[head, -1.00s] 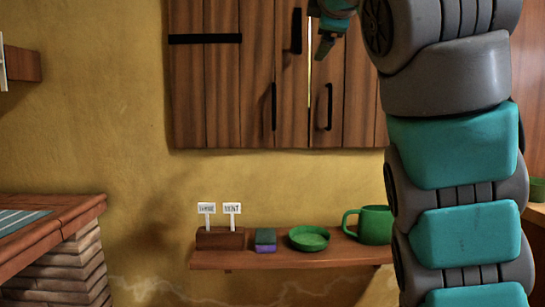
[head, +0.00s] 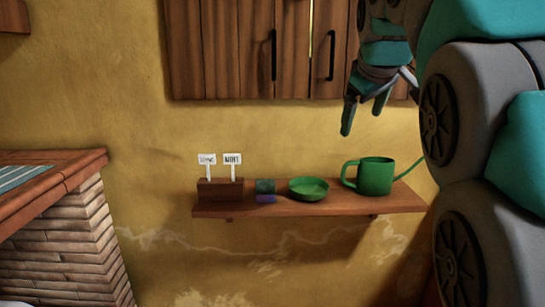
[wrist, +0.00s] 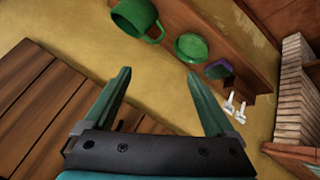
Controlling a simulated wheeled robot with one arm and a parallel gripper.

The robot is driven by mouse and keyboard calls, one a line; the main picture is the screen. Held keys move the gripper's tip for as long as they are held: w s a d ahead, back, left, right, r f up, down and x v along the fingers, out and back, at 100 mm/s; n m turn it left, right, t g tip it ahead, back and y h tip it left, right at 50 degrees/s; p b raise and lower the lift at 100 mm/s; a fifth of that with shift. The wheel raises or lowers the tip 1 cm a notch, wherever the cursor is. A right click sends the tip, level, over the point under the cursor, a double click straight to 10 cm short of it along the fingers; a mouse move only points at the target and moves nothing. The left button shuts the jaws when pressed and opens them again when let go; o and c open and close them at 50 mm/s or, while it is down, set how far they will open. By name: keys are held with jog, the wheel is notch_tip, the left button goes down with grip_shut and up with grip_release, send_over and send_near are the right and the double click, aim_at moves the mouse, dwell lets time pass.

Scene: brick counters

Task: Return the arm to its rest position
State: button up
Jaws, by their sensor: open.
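My gripper (head: 363,122) hangs open and empty in the head view, in front of the wooden cabinet's lower right part. It is above the wall shelf and up and left of the green mug. In the wrist view my gripper (wrist: 158,95) shows two spread fingers with nothing between them. My arm folds down from the upper right of the head view and covers the right side of the scene.
A wooden shelf (head: 310,206) holds a green mug (head: 376,177), green bowl (head: 308,189), sponge (head: 265,190) and a planter box (head: 219,190) with two labels. A wooden cabinet (head: 220,50) hangs above. A brick counter (head: 60,250) stands left; bare wall lies between.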

jog(key=s+a+f+m+g, duration=0.1)
jog(key=s+f+m+g, duration=0.2)
jog(key=s+f, duration=1.4)
jog(key=s+a+f+m+g+y, duration=0.1)
jog(key=s+f+m+g, duration=0.2)
jog(key=s+f, duration=1.5)
notch_tip(320, 180, down, 4)
jog(key=g, duration=0.4)
jog(key=shift+s+a+f, duration=0.2)
jog(key=shift+f, duration=0.05)
